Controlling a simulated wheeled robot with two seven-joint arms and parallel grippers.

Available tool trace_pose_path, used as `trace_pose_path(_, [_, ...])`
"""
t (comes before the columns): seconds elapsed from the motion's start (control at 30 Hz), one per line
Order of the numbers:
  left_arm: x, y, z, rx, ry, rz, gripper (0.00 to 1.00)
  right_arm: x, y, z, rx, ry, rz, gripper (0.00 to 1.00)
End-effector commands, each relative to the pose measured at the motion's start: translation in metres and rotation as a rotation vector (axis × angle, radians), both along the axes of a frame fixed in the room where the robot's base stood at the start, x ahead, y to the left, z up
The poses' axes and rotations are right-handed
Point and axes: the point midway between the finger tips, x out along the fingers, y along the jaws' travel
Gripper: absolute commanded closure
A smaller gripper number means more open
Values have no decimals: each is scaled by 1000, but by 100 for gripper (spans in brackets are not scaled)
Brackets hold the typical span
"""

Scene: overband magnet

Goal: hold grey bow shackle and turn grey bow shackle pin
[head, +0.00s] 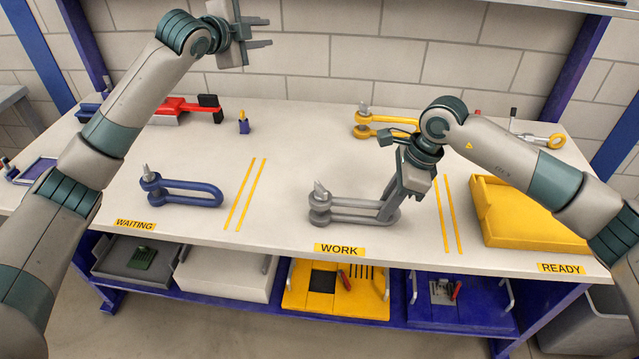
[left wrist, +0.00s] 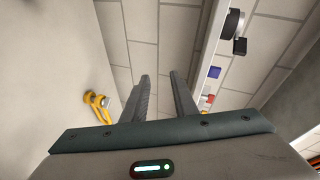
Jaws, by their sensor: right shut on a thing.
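The grey bow shackle (head: 352,208) lies flat on the bench in the work area, its bow end to the right. Its pin (head: 320,190) stands up at the left end of the shackle. My right gripper (head: 394,204) points down and is shut on the bow end of the grey shackle; its fingertips are partly hidden. My left gripper (head: 262,32) is raised high in front of the brick wall, away from the shackle. Its two fingers are apart with nothing between them, and they also show apart in the left wrist view (left wrist: 160,95).
A blue shackle (head: 185,192) lies in the waiting area. A yellow shackle (head: 385,122) lies at the back, behind my right arm. A yellow tray (head: 525,215) stands at the right. A red tool (head: 190,107) lies at the back left.

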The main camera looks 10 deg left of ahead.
Motion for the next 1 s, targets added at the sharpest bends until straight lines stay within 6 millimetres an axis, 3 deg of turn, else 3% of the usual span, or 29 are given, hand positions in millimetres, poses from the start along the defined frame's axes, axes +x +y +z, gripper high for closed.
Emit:
trace_pose_path(0.03, [-4, -20, -4, 24, 34, -39, 74, 0, 0, 0, 0, -1, 0, 100])
trace_pose_path(0.2, [-26, -81, -29, 121, 173, -173, 74, 0, 0, 0, 0, -1, 0, 100])
trace_pose_path(0.37, [-58, -131, -57, 245, 316, -310, 74, 0, 0, 0, 0, -1, 0, 100])
trace_pose_path(0.5, [-96, -165, -82, 386, 455, -438, 74, 0, 0, 0, 0, -1, 0, 100])
trace_pose_path(0.7, [-163, -185, -116, 631, 684, -620, 74, 0, 0, 0, 0, -1, 0, 100])
trace_pose_path(0.9, [-212, -176, -131, 818, 868, -738, 74, 0, 0, 0, 0, -1, 0, 100])
trace_pose_path(1.0, [-226, -171, -133, 868, 923, -770, 74, 0, 0, 0, 0, 0, 0, 100])
